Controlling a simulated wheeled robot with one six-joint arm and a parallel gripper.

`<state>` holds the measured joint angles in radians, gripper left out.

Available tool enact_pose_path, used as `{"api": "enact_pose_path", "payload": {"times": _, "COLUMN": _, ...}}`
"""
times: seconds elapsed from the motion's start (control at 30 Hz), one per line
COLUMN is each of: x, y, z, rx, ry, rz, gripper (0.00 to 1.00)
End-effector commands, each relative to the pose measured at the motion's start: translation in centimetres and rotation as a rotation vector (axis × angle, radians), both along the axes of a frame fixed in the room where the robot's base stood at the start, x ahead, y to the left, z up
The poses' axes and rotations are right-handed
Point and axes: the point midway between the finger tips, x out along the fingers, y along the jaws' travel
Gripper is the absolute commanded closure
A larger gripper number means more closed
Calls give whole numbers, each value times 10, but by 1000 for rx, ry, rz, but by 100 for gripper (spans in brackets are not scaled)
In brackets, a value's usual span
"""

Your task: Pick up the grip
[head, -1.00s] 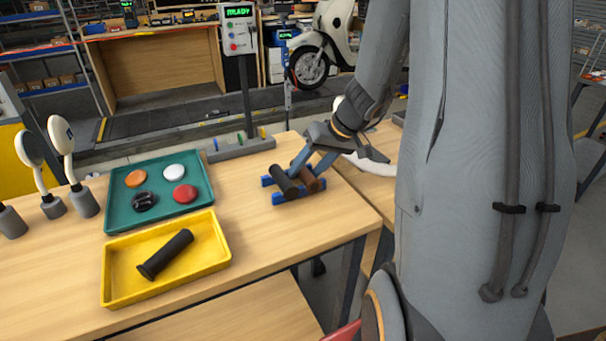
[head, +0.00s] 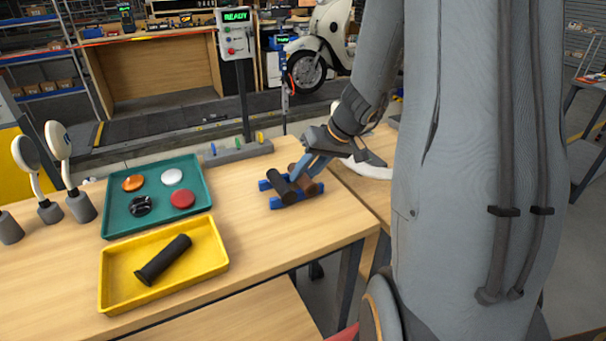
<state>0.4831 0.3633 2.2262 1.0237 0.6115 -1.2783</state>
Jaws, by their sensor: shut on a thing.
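A brown grip (head: 310,187) and a black grip (head: 279,187) lie side by side on a blue cradle (head: 290,202) near the table's right end. My gripper (head: 308,168) reaches down from the right and is shut on the brown grip at its far end. The brown grip still appears to rest in the cradle. The fingers hide part of it. Another black grip (head: 163,260) lies at a slant in the yellow tray (head: 113,293) at the front, apart from my gripper.
A teal tray (head: 124,227) with several round pieces stands behind the yellow tray. A grey holder (head: 237,153) with small coloured pegs is at the table's back edge. Two round mirrors (head: 58,141) stand upright at left. The wood between trays and cradle is clear.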

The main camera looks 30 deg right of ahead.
Motion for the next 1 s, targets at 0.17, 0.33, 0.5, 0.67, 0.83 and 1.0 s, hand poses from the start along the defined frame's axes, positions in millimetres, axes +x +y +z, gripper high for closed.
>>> {"api": "enact_pose_path", "payload": {"times": 0.17, "x": 1, "y": -2, "z": 13, "rx": -5, "ry": -5, "rz": -2, "gripper": 98}}
{"api": "enact_pose_path", "payload": {"times": 0.33, "x": 2, "y": -2, "z": 44, "rx": -7, "ry": -8, "rz": -1, "gripper": 98}}
{"api": "enact_pose_path", "payload": {"times": 0.5, "x": 2, "y": -1, "z": 76, "rx": -6, "ry": -6, "rz": 2, "gripper": 98}}
{"api": "enact_pose_path", "payload": {"times": 0.67, "x": 1, "y": -1, "z": 96, "rx": -4, "ry": -4, "rz": 0, "gripper": 98}}
{"api": "enact_pose_path", "payload": {"times": 0.83, "x": 1, "y": -1, "z": 104, "rx": -2, "ry": -2, "rz": -1, "gripper": 98}}
{"api": "enact_pose_path", "payload": {"times": 1.0, "x": 0, "y": 0, "z": 105, "rx": -2, "ry": -1, "rz": -1, "gripper": 98}}
